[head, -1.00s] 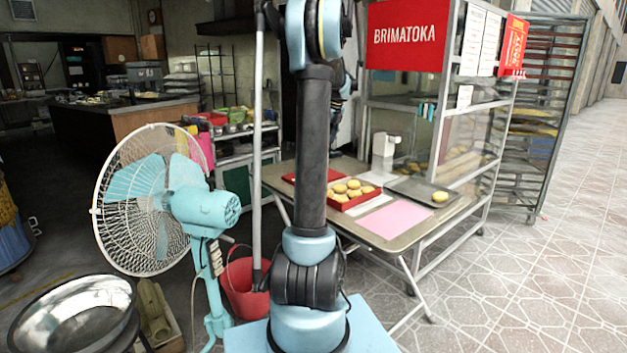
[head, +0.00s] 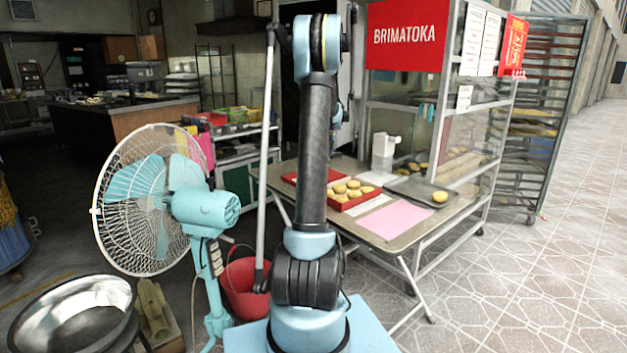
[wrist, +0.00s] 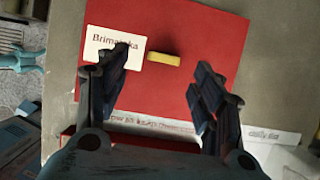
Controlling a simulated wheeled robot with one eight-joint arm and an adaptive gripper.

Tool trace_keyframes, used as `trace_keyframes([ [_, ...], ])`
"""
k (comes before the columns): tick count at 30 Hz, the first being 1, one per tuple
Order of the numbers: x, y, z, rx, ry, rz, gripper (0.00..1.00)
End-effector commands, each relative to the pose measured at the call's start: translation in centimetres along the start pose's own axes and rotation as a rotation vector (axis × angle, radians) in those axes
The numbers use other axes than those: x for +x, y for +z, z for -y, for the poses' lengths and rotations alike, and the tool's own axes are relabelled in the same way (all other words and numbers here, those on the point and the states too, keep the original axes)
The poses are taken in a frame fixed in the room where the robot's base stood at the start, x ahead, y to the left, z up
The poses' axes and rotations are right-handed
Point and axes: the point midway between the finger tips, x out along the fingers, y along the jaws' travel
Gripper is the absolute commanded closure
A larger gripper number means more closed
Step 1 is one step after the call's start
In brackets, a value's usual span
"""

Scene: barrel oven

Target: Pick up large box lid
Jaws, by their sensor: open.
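The large box lid (wrist: 200,40) is a flat red panel with a white "Brimatoka" label and a small yellow bar near its middle. It fills much of the wrist view. In the head view a red lid (head: 289,178) lies on the table, partly hidden behind my arm. My gripper (wrist: 162,62) is open, with its fingers apart over the lid, on either side of the yellow bar. The fingers hold nothing, and I cannot tell their exact height above the lid. The gripper is hidden in the head view.
On the table (head: 425,228), a red box (head: 362,202) of round pastries stands beside the lid, with a pink sheet (head: 396,219), a dark tray (head: 412,188) and a white dispenser (head: 383,152) nearby. A glass cabinet and a blue fan (head: 205,208) flank the area.

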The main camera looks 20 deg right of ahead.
Motion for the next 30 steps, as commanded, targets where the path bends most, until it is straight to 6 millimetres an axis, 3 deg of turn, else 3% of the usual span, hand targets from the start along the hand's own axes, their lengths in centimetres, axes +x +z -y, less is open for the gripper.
trace_keyframes([
  [14, 4.8, 0.2, 0.7, -0.001, 0.0, 0.0, 0.39],
  [22, 5.1, 0.2, 0.6, 0.0, 0.0, 0.0, 0.39],
  [28, 5.1, 0.2, 0.6, 0.0, 0.0, 0.0, 0.84],
  [30, 5.1, 0.2, 0.6, 0.0, 0.0, 0.0, 0.86],
])
